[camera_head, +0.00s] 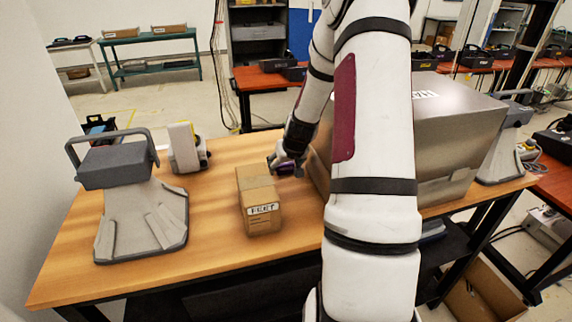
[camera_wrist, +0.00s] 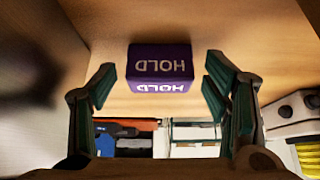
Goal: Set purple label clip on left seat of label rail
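The purple label clip (camera_wrist: 160,62) is a small block marked HOLD, seen upside down against the wooden table in the wrist view. My gripper (camera_wrist: 160,85) has one finger on each side of it, with a visible gap on both sides. The fingers are open. In the head view my gripper (camera_head: 285,163) is low over the middle of the table, beside the purple label clip (camera_head: 287,169), which it partly hides. I cannot pick out the label rail or its left seat in either view.
A cardboard box (camera_head: 254,195) with a lettered white label stands left of my gripper. A large metal box (camera_head: 455,135) is to the right, partly behind my arm. A grey handled device (camera_head: 130,200) and a beige-yellow device (camera_head: 185,148) stand left. Table (camera_head: 205,235) is clear at front left.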

